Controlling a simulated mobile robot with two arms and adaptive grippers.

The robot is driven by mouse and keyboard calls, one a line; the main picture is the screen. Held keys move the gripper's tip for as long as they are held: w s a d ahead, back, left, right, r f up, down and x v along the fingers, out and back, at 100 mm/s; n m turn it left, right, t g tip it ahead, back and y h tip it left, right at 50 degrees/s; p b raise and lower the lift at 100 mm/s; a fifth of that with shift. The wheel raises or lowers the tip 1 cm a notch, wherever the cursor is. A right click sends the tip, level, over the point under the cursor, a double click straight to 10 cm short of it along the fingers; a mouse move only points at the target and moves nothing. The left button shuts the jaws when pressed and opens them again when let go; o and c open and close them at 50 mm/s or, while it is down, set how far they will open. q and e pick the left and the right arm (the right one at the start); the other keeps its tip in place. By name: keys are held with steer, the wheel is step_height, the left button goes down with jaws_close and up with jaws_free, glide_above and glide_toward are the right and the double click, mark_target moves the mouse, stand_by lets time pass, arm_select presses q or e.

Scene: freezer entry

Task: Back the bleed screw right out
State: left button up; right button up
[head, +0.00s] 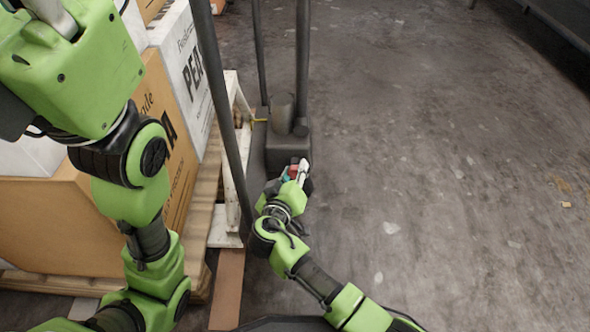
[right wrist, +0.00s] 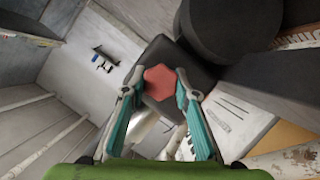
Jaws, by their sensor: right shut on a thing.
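In the head view this gripper (head: 297,174) is at the front of the dark pump block (head: 288,150), at the foot of the upright bars. A little red shows between its fingers. The screw's thread is hidden. My left arm stands at the left, but its gripper is out of the picture.
A dark upright bar (head: 222,100) rises between the cartons and the pump block. The concrete floor (head: 440,180) at the right is mostly clear.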

stand_by(0.5)
steer(key=o, duration=1.1)
steer(key=v, duration=1.2)
steer(key=shift+a, duration=0.1)
